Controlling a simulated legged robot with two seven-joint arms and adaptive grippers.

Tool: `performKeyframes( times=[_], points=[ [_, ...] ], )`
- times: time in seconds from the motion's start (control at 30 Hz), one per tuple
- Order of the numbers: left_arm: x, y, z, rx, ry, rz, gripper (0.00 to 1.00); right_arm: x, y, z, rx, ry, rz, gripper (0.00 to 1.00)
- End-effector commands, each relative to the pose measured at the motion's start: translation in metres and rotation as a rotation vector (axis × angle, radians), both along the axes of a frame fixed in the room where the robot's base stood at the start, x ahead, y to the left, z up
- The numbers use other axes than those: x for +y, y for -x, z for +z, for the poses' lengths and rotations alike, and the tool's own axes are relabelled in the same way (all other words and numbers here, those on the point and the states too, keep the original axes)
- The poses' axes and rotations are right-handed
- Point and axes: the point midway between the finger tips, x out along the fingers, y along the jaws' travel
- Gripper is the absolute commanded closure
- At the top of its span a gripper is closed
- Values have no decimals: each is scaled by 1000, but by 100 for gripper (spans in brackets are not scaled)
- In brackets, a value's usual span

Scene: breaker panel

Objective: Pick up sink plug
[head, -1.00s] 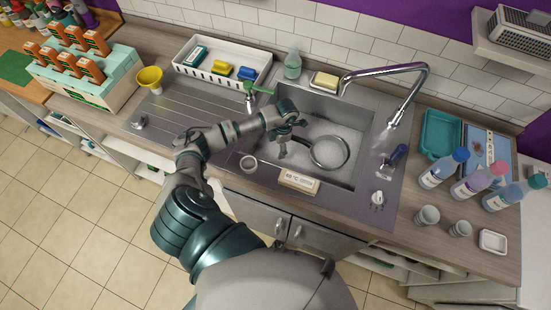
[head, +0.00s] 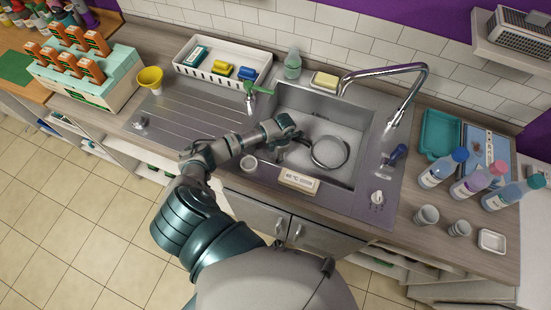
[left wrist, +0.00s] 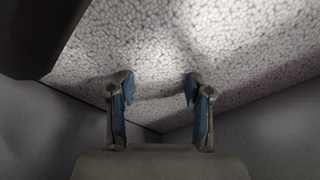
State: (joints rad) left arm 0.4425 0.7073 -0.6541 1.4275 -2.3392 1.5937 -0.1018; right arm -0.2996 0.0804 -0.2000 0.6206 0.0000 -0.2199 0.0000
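My left gripper (head: 299,138) is over the left part of the sink basin (head: 352,104). In the left wrist view my left gripper (left wrist: 159,92) has its two fingers apart with nothing between them. White foam (left wrist: 165,45) lies in front of the fingers, with grey basin walls at the sides. I cannot make out a sink plug in either view; the foam and my gripper hide much of the basin's bottom. My right gripper is not in view.
A curved tap (head: 400,69) arches over the basin's right side.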

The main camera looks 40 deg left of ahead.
Motion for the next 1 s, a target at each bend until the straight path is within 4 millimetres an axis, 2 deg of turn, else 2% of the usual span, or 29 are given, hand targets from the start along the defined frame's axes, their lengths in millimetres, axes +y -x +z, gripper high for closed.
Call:
performKeyframes(
  times=[0.03, 0.1, 0.33, 0.43, 0.8, 1.0],
  points=[
    [1, 0, 0, -1, -2, 1, 74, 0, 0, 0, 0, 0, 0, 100],
    [1, 0, 0, -1, -2, 1, 86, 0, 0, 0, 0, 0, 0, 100],
    [1, 0, 0, -1, -2, 1, 87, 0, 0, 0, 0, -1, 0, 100],
    [1, -1, 7, -4, -3, 0, 87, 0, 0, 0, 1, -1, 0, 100],
    [2, -1, 79, -4, -3, -1, 87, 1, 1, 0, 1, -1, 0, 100],
    [1, -1, 99, -2, -1, 1, 87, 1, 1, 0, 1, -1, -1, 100]
  ],
)
